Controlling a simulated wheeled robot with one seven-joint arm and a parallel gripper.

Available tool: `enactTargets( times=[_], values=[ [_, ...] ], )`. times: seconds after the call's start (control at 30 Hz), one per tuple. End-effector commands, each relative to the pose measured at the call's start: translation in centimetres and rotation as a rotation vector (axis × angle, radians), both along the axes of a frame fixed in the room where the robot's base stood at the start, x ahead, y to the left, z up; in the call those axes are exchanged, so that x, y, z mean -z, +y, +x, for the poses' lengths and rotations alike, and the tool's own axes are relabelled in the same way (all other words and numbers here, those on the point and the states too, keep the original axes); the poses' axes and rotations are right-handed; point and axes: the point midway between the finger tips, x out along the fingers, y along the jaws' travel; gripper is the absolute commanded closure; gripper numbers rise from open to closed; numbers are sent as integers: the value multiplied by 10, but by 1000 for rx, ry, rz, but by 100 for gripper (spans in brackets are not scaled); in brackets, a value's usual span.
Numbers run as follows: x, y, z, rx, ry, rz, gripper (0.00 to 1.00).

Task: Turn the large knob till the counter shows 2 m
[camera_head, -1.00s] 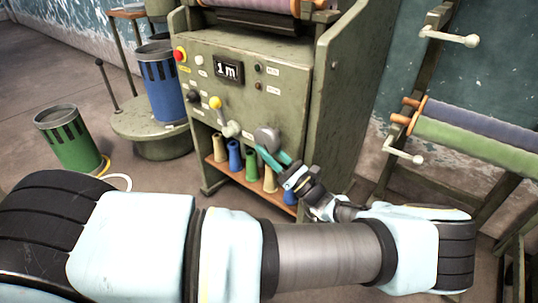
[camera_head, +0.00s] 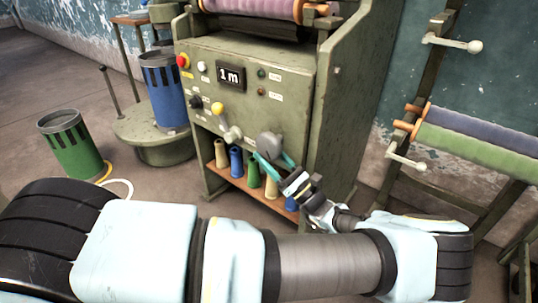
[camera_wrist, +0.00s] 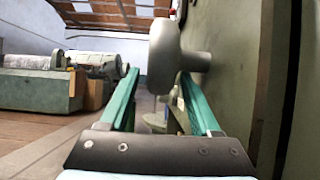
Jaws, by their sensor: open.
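The large grey knob (camera_head: 268,146) sticks out low on the front of the olive machine. The counter (camera_head: 230,76) above it reads "1 m". My gripper (camera_head: 273,160) reaches the knob from below right, its teal fingers spread. In the wrist view the knob (camera_wrist: 164,56) sits on a short shaft at the fingertips, just above and between them. The fingers are apart, and I cannot tell whether either touches the knob.
Thread cones (camera_head: 235,161) fill the shelf below. A red button (camera_head: 183,61) is at upper left. A rack (camera_head: 446,70) with rollers stands right.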

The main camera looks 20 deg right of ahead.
Motion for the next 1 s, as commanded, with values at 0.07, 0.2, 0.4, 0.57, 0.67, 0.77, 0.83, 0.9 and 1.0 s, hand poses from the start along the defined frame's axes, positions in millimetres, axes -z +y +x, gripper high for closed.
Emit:
enactTargets(
  times=[0.07, 0.2, 0.4, 0.57, 0.67, 0.77, 0.83, 0.9, 1.0],
  values=[
    [0, 0, 0, 0, 0, 0, 36],
    [1, -1, -2, 1, 0, 0, 36],
    [15, -13, -22, 4, 1, -1, 36],
    [32, -26, -46, 2, 1, 0, 36],
    [41, -34, -60, 3, 1, 0, 36],
    [48, -40, -71, 1, 1, -1, 36],
    [51, -42, -76, 0, 0, 0, 36],
    [54, -44, -79, 0, 1, 0, 36],
    [55, -45, -82, 0, 0, 1, 36]
  ],
)
